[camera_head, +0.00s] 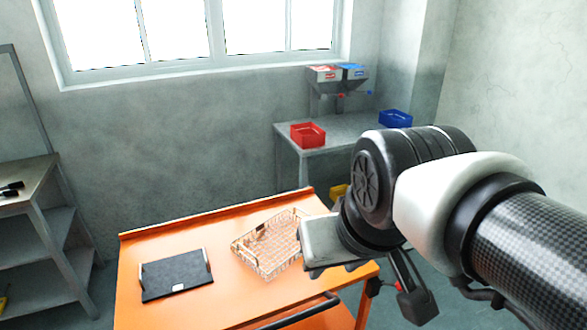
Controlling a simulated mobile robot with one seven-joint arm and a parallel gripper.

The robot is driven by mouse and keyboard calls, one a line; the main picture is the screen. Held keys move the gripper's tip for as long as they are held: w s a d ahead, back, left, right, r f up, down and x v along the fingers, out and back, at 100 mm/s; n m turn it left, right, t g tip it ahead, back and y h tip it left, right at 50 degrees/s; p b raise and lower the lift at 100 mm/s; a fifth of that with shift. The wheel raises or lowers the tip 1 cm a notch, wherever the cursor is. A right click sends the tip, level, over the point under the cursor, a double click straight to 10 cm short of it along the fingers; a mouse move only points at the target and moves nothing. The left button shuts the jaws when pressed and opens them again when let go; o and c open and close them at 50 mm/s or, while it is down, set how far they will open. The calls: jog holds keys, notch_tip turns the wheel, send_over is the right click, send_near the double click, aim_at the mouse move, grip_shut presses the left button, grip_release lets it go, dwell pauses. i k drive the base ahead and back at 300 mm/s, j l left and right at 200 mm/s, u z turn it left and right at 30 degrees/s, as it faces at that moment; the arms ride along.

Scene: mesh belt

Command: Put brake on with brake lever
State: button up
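An orange cart (190,226) with a black push handle (300,312) stands in front of me. I cannot make out a brake lever for sure. A small dark part with red on it (374,287) shows at the cart's right edge; I cannot tell if it is a lever. My gripper (414,302) hangs from my arm just right of the cart's near right corner, pointing down. It appears apart from the cart. Only part of its fingers shows, so its opening is unclear. My arm hides the area behind it, right of the cart.
A wire basket (268,262) and a black flat tray (176,275) lie on the cart top. Behind stands a grey table (345,129) with a red bin (308,135) and a blue bin (396,119). A grey shelf (35,225) is at the left. Floor is partly open right of the cart.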

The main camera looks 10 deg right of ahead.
aim_at(397, 285)
jog(key=k+z, duration=0.15)
jog(key=z, duration=0.95)
jog(key=i+l+z, duration=0.1)
jog(key=i+z, duration=0.15)
jog(key=i, duration=0.25)
